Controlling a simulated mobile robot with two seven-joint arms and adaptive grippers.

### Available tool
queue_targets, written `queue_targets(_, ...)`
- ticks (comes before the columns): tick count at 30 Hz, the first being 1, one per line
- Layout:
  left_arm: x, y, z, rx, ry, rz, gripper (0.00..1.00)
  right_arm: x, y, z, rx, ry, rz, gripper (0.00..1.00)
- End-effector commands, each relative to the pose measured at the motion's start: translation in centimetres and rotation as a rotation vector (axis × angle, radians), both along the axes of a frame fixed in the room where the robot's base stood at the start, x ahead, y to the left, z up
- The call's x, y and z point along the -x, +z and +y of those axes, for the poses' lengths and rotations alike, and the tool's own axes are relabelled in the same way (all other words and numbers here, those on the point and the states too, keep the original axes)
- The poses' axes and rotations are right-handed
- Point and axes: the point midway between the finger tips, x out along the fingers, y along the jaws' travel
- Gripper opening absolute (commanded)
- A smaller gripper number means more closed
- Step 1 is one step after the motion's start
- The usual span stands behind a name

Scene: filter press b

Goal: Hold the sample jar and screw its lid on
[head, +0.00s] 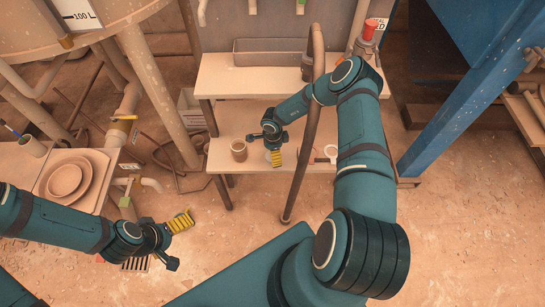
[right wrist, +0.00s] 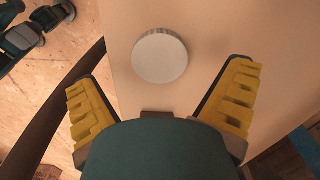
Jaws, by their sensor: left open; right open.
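A round pale-grey disc with a ribbed edge, which looks like the jar lid (right wrist: 160,56), shows in the right wrist view on the pale bench surface. It lies beyond my right gripper (right wrist: 160,95), between the lines of its spread yellow-padded fingers, and touches neither. I cannot tell whether a jar is under it. In the head view my right gripper (head: 273,148) is over the low bench and hides part of what is below. My left gripper (head: 174,243) is open and empty, in front of the left table, away from the bench.
A white round item (head: 331,152) lies to the right, behind a curved brown pipe (head: 304,150). Stacked bowls (head: 65,181) sit on the left table. A blue beam (head: 465,100) rises at right.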

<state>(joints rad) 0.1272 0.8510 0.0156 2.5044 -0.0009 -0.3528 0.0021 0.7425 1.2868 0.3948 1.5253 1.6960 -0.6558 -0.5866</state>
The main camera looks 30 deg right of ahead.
Motion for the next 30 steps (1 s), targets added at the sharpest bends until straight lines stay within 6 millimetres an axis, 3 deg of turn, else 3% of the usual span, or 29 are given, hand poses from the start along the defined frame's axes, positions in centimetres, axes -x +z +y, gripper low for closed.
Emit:
queue_targets(1,-0.1,-0.5,0.0,0.000,0.001,-0.002,0.99,0.0,-1.2,0.0,-0.002,-0.001,0.002,0.99)
queue_targets(5,-0.2,-0.9,0.0,0.000,0.001,-0.004,0.99,0.0,-2.5,0.0,-0.001,-0.002,0.001,0.99)
queue_targets(15,-0.2,-0.8,0.0,0.000,0.001,-0.004,0.99,0.0,-2.6,-0.1,0.000,-0.001,0.000,0.99)
queue_targets(16,-0.2,-0.8,0.0,0.000,0.001,-0.004,0.99,0.0,-2.6,-0.1,0.000,-0.001,0.000,0.96)
queue_targets(18,-0.2,-0.8,0.0,0.000,0.001,-0.004,0.99,0.0,-2.6,-0.1,0.000,-0.001,0.000,0.77)
queue_targets(22,-0.2,-0.8,0.0,0.000,0.001,-0.004,0.99,0.0,-2.6,0.0,0.000,-0.001,0.000,0.52)
queue_targets(30,-0.1,-0.8,0.0,0.000,0.001,-0.004,0.99,0.0,-2.6,0.0,0.000,-0.001,0.000,0.50)
